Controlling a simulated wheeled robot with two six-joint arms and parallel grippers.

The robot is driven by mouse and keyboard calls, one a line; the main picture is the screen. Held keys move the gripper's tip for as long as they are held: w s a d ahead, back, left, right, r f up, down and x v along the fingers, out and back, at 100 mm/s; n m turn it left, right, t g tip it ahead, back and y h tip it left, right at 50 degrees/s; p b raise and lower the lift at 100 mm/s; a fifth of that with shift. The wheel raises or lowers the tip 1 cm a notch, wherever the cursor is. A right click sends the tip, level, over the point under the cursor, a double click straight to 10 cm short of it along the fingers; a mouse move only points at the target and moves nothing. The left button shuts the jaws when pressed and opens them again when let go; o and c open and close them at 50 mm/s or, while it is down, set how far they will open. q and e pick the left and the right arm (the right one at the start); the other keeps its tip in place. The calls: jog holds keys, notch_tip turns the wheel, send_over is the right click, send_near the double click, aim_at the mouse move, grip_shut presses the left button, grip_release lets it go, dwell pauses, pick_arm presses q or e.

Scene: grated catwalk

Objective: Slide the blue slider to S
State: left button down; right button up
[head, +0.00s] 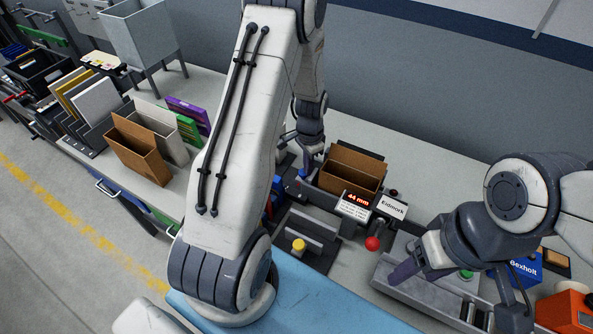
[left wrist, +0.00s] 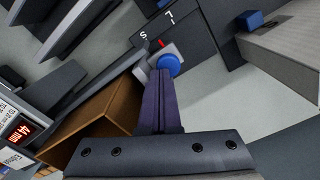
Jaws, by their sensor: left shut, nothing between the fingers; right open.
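The blue slider knob (left wrist: 168,65) is round and sits on a pale square block beside a dark plate (left wrist: 190,32) lettered S and L. A red mark (left wrist: 162,43) on the block's plate side lies between the letters, a little nearer S. My left gripper (left wrist: 163,80) is shut and empty, its fingertips right at the knob; whether they touch it I cannot tell. My right gripper (head: 404,272) is open over a grey tray at the right.
A brown open box (head: 352,172) stands close beside the slider, with a display (head: 357,202) reading 44 mm in front. A red knob (head: 373,243) and a yellow knob (head: 299,245) stand nearer. A blue block (left wrist: 256,20) lies past the plate.

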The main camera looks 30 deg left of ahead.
pick_arm(q)
jog(key=shift+d, duration=0.2)
jog(key=shift+r, duration=0.15)
notch_tip(320, 180, up, 6)
jog(key=p, duration=0.4)
jog(key=shift+p, duration=0.4)
dwell(0.5)
jog(key=s+d+r+m+b, duration=0.1)
jog(key=s+d+r+b, duration=0.25)
jog(key=d, duration=0.45)
jog(key=s+d+r+b, duration=0.2)
jog(key=s+d+r, duration=0.2)
jog(key=d, duration=0.4)
jog(key=s+d+r+b, duration=0.1)
jog(key=s+d+b, duration=0.1)
jog(key=s, duration=0.6)
jog(key=s+d+r+h+b, duration=0.1)
jog(key=s+d, duration=0.3)
jog(key=s, duration=0.4)
jog(key=shift+s+r+m+b, duration=0.3)
jog(key=shift+m+b, duration=0.1)
jog(key=shift+b, duration=0.1)
